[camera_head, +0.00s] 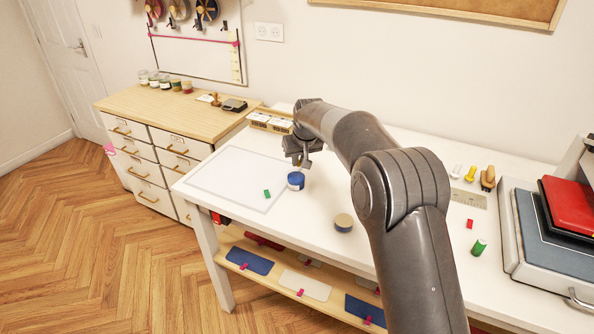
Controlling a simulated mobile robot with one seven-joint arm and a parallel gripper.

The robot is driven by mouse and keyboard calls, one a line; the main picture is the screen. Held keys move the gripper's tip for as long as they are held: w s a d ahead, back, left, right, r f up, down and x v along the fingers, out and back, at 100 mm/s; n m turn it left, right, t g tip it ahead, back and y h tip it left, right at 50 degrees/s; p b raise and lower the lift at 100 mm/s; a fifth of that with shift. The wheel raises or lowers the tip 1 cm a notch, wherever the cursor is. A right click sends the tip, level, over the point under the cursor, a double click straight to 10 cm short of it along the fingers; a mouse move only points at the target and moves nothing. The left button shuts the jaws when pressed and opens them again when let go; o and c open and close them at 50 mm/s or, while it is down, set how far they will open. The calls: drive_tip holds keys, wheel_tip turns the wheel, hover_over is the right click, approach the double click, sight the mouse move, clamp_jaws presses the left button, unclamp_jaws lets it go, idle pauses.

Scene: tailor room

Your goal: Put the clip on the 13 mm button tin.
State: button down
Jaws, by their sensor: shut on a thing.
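My gripper (303,163) points down over the white table, just above and behind a round blue tin (295,183) with a pale label band. It is shut on a small tan thing, too small here to tell whether it is the clip. A second round tin (344,226), dark with a tan top, stands to the right, nearer the table's front edge. I cannot read either tin's label, so I cannot tell which is the 13 mm button tin.
A small green thing (267,193) lies on the pale mat (232,176) left of the blue tin. A green spool (479,247) and a small red thing (470,223) lie to the right. A grey press (540,240) fills the right end. The front middle of the table is mostly clear.

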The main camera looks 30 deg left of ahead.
sight(297, 177)
drive_tip(key=shift+a+f, duration=0.4)
drive_tip(key=shift+f, duration=1.8)
drive_tip(key=shift+f, duration=0.1)
drive_tip(key=shift+f, duration=0.25)
drive_tip(key=c, duration=1.4)
unclamp_jaws()
drive_tip(key=shift+d+f, duration=0.15)
drive_tip(key=shift+c, duration=0.2)
drive_tip(key=v, duration=1.3)
drive_tip(key=shift+a, duration=0.2)
